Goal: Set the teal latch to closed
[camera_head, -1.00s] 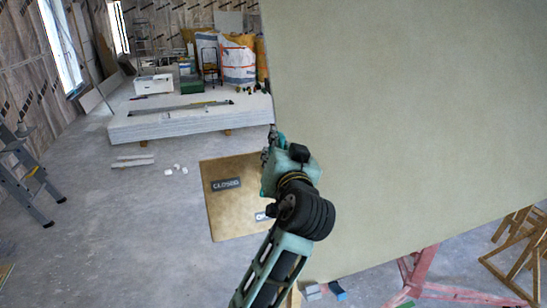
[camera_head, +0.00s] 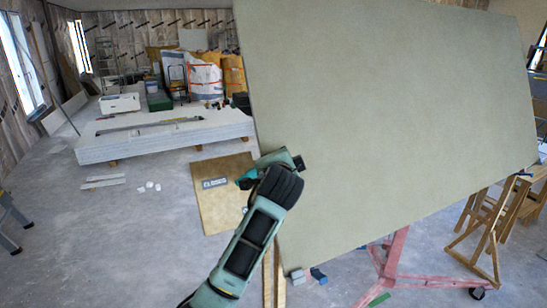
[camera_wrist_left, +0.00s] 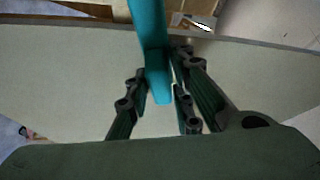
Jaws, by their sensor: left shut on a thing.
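The teal latch (camera_wrist_left: 150,40) shows in the left wrist view as a flat teal bar running from the top edge down between my fingers. My left gripper (camera_wrist_left: 160,80) is shut on it. In the head view a bit of teal, likely the latch (camera_head: 246,180), shows beside my left gripper, at the left edge of the big panel; my wrist hides most of it. My right gripper is out of view.
The large pale green panel (camera_head: 390,120) fills the right side, tilted, above a red stand (camera_head: 392,265). Wooden trestles (camera_head: 490,230) stand at right. A stack of white boards (camera_head: 165,143) lies at back left. The floor at left is mostly clear.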

